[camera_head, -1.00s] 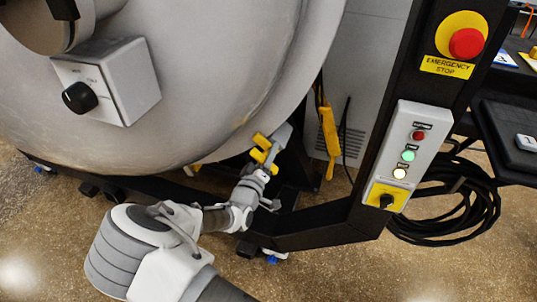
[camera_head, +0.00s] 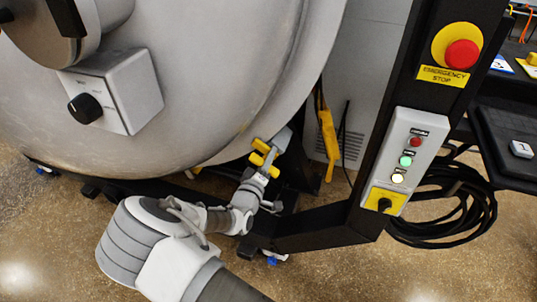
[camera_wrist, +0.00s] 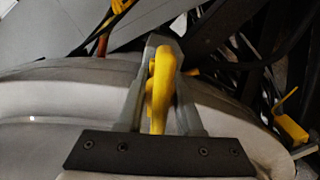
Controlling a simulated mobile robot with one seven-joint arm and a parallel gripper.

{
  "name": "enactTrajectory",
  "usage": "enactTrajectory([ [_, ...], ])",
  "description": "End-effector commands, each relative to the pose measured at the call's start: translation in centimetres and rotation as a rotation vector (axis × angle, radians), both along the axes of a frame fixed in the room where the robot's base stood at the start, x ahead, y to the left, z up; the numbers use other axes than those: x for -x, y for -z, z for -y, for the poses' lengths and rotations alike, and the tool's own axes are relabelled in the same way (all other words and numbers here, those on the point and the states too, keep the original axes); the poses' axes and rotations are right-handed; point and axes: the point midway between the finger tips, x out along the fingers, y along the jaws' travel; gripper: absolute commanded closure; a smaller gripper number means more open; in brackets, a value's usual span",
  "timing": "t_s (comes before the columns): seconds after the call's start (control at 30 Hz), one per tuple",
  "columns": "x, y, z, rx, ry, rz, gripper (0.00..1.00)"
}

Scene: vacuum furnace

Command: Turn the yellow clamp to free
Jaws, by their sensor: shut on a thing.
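The yellow clamp (camera_head: 262,154) sits at the lower right rim of the big grey furnace door (camera_head: 220,90). In the wrist view the clamp's yellow handle (camera_wrist: 161,90) stands between the two grey fingers of my gripper (camera_wrist: 160,100). My gripper also shows in the head view (camera_head: 258,170), at the clamp from below. It is shut on the yellow clamp. The clamp's far end and its fixing at the rim are partly hidden by the fingers and the door edge.
A control panel (camera_head: 408,160) with several lights and an emergency stop button (camera_head: 462,54) stand on the black post at the right. A black frame bar (camera_head: 320,228) runs below the clamp. Another yellow handle (camera_head: 328,140) hangs behind. Coiled black cables (camera_head: 450,210) lie at the right.

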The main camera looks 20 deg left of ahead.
Motion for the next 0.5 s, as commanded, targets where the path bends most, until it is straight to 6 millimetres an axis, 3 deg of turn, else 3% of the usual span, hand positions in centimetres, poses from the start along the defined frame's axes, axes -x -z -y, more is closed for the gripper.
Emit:
enactTrajectory([
  [0.5,0.03,-0.26,0.13,0.474,0.002,-0.04,1.0],
])
